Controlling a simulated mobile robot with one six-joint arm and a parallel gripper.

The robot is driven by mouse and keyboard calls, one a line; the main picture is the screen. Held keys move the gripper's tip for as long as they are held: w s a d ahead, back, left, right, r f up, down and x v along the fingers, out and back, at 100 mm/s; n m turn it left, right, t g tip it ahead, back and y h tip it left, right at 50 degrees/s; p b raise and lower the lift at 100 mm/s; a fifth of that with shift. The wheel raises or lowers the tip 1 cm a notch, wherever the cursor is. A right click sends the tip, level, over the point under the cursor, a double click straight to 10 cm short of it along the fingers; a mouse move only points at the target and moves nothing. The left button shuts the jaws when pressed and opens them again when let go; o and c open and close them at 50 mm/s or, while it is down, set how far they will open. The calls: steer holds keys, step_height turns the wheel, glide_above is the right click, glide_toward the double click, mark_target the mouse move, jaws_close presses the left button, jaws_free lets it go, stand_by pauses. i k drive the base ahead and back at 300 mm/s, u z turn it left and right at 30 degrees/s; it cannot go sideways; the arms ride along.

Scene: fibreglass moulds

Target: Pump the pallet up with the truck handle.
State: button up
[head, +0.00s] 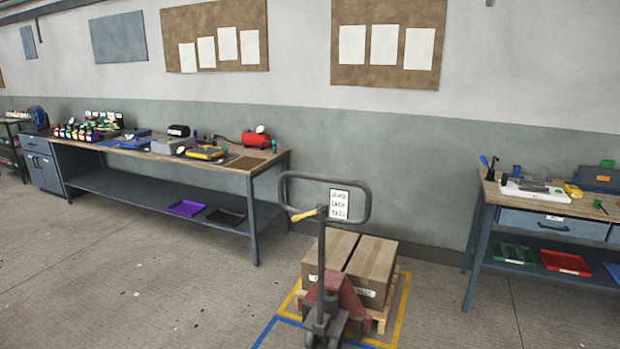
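The pallet truck's dark loop handle (325,200) stands upright in the head view, with a yellow lever (304,215) on its left side. A dark shaft runs down from the loop to the red truck body (338,297) and its wheels. Behind the body is a wooden pallet (382,318) bearing brown cardboard boxes (372,262) side by side. The truck body hides the pallet's near side, so I cannot tell how high it sits off the floor. My gripper is not in view.
Yellow and blue floor lines (402,310) mark out the pallet's place. A long workbench (170,150) with tools stands at the left, and another workbench (545,205) stands at the right. A wall is behind.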

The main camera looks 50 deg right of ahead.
mark_target(339, 199)
steer(key=i, duration=0.85)
steer(key=u, duration=0.05)
